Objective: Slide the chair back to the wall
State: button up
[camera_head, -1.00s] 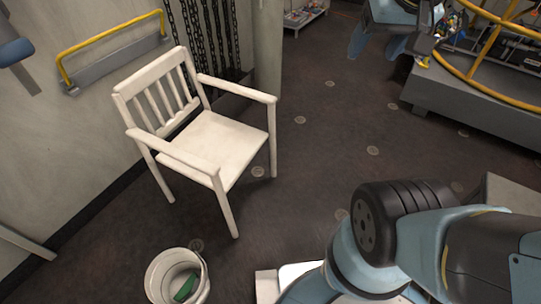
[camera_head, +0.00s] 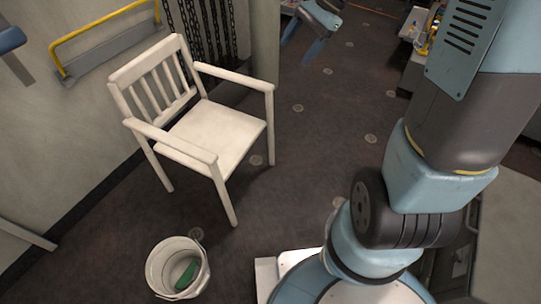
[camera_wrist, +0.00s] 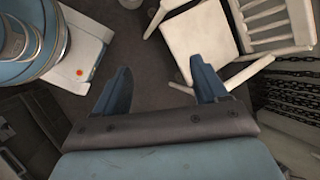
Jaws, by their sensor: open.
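A white wooden armchair (camera_head: 212,138) stands upright on the dark floor in the head view, its slatted back toward the pale wall (camera_head: 62,120). Floor shows between its legs and the wall base. In the wrist view the chair (camera_wrist: 197,42) is at the upper right, its seat beyond my fingers. My gripper (camera_head: 298,50) is at the top of the head view, to the right of the chair and apart from it. In the wrist view my gripper (camera_wrist: 160,70) is open, with nothing between its fingers but floor.
A white bucket (camera_head: 153,268) with a green object inside stands in front of the chair. A yellow handrail (camera_head: 100,30) is on the wall behind the chair. Dark chains (camera_head: 205,40) hang beside the chair's back. Floor right of the chair is clear.

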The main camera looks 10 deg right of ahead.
aim_at(247, 151)
jog(key=w+a+f+m+y, duration=0.25)
jog(key=w+f+m, duration=0.25)
jog(key=f, duration=0.4)
jog(key=w+a+f+m+y, duration=0.1)
jog(key=w+f+m+y, duration=0.3)
jog(key=f, duration=0.6)
jog(key=w+a+f+m+y, duration=0.1)
jog(key=w+a+f+m, duration=0.1)
jog(key=w+f+m, duration=0.55)
jog(key=s+f+m+t, duration=0.25)
jog(key=f+m, duration=0.35)
jog(key=f, duration=0.5)
jog(key=s+f+m+t, duration=0.1)
jog(key=f+m+t, duration=0.35)
jog(key=f, duration=0.75)
jog(key=s+f+m+t, duration=0.2)
jog(key=f+m, duration=0.4)
jog(key=f, duration=0.5)
jog(key=shift+h, duration=0.35)
jog(key=shift+x, duration=7.1)
jog(key=shift+w+f, duration=0.1)
jog(key=c, duration=0.9)
jog(key=shift+d+f, duration=0.1)
jog(key=shift+f, duration=0.05)
grip_shut()
